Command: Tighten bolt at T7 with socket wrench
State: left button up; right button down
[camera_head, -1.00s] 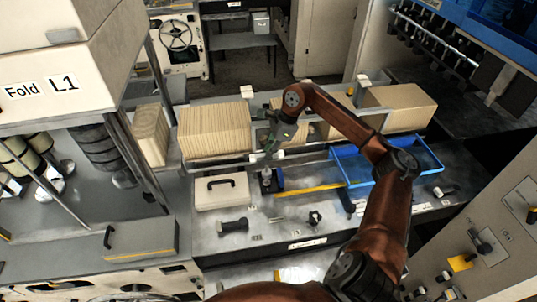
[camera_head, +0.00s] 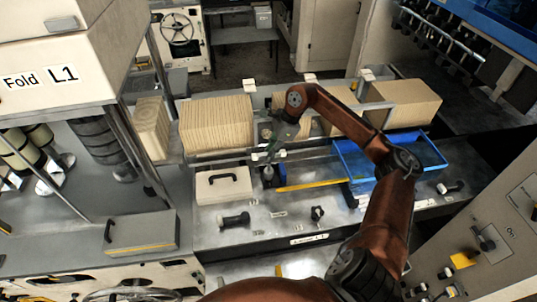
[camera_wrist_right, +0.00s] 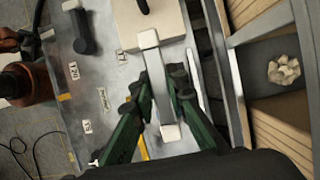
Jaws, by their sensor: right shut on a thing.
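My right gripper (camera_head: 274,143) is over the far part of the grey worktop, near a cream box with a black handle (camera_head: 223,185). In the right wrist view, its green fingers (camera_wrist_right: 158,100) are shut on a grey bar-shaped tool (camera_wrist_right: 150,52) with a pale end, probably the socket wrench. The cream box (camera_wrist_right: 155,17) is close by it there. Whether the tool sits on a bolt is hidden. A small label reading like T7 (camera_wrist_right: 121,55) is on the worktop beside the box. A dark upright part (camera_head: 267,177) stands below the gripper. My left gripper is out of view.
A blue tray (camera_head: 425,150) lies to the right, with a yellow strip (camera_head: 308,184) beside it. A black knobbed part (camera_head: 233,220) and a small dark knob (camera_head: 317,213) are at the front. Stacked kraft sheets (camera_head: 217,125) stand behind. The worktop's front is mostly clear.

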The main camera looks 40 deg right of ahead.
jog(key=shift+s, duration=0.1)
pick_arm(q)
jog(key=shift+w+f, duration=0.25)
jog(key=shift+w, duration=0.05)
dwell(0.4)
pick_arm(e)
jog(key=shift+w, duration=0.25)
pick_arm(q)
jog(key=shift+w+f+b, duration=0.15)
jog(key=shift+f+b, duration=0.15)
jog(key=shift+b, duration=0.2)
pick_arm(e)
jog(key=shift+f, duration=0.2)
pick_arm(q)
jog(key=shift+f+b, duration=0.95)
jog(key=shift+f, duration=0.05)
pick_arm(e)
jog(key=shift+f, duration=0.65)
dwell(0.9)
dwell(0.4)
